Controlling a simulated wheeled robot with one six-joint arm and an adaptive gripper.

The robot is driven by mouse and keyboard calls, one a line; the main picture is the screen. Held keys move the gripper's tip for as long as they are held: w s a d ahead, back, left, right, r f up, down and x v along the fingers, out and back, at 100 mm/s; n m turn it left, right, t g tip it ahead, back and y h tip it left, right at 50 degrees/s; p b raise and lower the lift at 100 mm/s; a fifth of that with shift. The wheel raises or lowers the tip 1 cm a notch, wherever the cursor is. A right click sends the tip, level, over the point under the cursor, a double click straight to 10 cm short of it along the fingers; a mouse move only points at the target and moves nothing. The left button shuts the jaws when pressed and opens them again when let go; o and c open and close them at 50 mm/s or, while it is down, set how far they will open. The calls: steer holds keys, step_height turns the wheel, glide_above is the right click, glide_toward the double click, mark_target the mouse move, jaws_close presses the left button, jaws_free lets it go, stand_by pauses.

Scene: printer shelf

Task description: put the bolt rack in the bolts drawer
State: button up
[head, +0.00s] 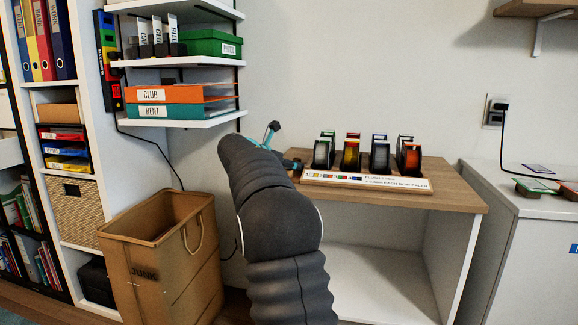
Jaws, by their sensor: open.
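My gripper (283,146) shows beyond the end of my dark arm, at the left end of the wooden table, with teal parts and dark fingertips. It is open, with nothing seen between its fingers; my arm hides part of it. To its right, a white labelled base (366,181) stands on the table with several dark-framed coloured rolls (350,155) on it. I cannot tell whether this is the bolt rack; its small print is unreadable. No drawer marked for bolts can be made out.
The wooden table (448,193) has bare top right of the rolls. A brown bin (135,262) marked JUNK stands left of my arm. Wall shelves (185,121) with orange and teal boxes hang above it. A white cabinet (530,245) stands at right.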

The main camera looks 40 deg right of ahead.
steer(key=shift+r, duration=0.2)
steer(key=v, duration=1.2)
steer(key=shift+p, duration=0.35)
steer(key=shift+s, duration=0.1)
steer(key=s+a+f+m+y, duration=0.3)
steer(key=s+a+f+m, duration=0.1)
steer(key=s+a, duration=0.3)
steer(key=s+a+f+m+t+y, duration=0.1)
steer(key=s+a+f+m+y, duration=0.3)
steer(key=s, duration=0.8)
steer(key=s+a+f+m+t+y, duration=0.1)
steer(key=s+a+f+m+y, duration=0.2)
steer(key=s+a+f+m, duration=0.3)
steer(key=s+a+m, duration=0.1)
steer(key=s+a, duration=0.2)
steer(key=s, duration=0.1)
steer(key=shift+a, duration=0.3)
steer(key=s+a+f+m+y, duration=0.1)
steer(key=s+a+f, duration=0.1)
steer(key=s+a+f+m+y, duration=0.1)
steer(key=s+a+f+m, duration=0.1)
steer(key=s, duration=0.1)
steer(key=s+a+f+m+y, duration=0.1)
steer(key=s+a+f+m, duration=0.1)
steer(key=s+f, duration=0.1)
steer(key=shift+t, duration=0.4)
steer(key=shift+c, duration=1.1)
steer(key=shift+a, duration=0.1)
